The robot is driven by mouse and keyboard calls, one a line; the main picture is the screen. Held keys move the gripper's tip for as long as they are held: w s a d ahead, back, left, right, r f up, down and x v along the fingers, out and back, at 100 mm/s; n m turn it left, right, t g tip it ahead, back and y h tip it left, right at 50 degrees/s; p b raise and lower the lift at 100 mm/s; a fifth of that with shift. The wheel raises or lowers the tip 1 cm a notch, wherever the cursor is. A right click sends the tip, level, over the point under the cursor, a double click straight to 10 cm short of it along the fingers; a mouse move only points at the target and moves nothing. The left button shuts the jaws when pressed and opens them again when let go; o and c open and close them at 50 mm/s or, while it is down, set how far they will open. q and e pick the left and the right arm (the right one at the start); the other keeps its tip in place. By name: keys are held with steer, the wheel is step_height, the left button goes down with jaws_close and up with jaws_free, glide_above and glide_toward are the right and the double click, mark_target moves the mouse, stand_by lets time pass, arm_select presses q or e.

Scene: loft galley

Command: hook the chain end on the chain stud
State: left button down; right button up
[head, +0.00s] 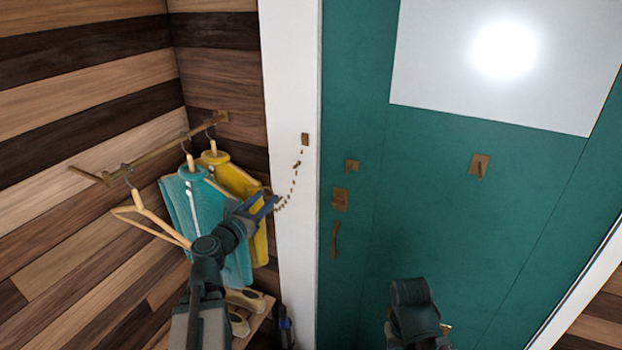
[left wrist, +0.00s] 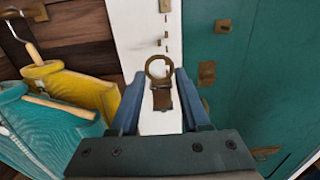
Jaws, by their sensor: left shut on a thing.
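The chain (head: 293,180) hangs from a small brass plate (head: 305,139) on the white door frame and slopes down left to my left gripper (head: 268,204). In the left wrist view, my left gripper (left wrist: 160,106) is shut on the chain end (left wrist: 160,68), a brass ring with a brown tab between the blue fingers. The ring points away from the gripper and is free of any stud. What looks like the chain stud (head: 351,166), a small brass plate with a peg, is on the green door, right of the gripper; it also appears in the left wrist view (left wrist: 223,26).
A latch plate (head: 340,198) and a curved handle (head: 335,240) sit below the stud. Another brass fitting (head: 480,167) is farther right on the green door (head: 420,220). A teal garment (head: 185,205) and a yellow garment (head: 240,185) hang close by the left arm.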

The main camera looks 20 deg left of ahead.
stand_by(0.4)
arm_select(q)
steer(key=w+d+r+p, duration=0.1)
steer(key=w+d, duration=0.2)
steer(key=d, duration=0.5)
steer(key=w+d+r+p, duration=0.1)
steer(key=w+d, duration=0.3)
steer(key=d, duration=0.5)
steer(key=shift+w+d+r, duration=0.2)
steer(key=shift+d+r, duration=0.05)
stand_by(0.3)
steer(key=shift+w, duration=0.1)
steer(key=w, duration=0.6)
steer(key=shift+w+d+f, duration=0.15)
steer(key=shift+d+f, duration=0.15)
steer(key=shift+d, duration=0.05)
stand_by(0.8)
steer(key=shift+w, duration=0.2)
steer(key=shift+w+d, duration=0.1)
steer(key=shift+w, duration=0.75)
steer(key=shift+w+f, duration=0.1)
steer(key=shift+f, duration=0.05)
steer(key=shift+w+f+b, duration=0.2)
steer(key=shift+w+b, duration=0.15)
steer(key=shift+b, duration=0.05)
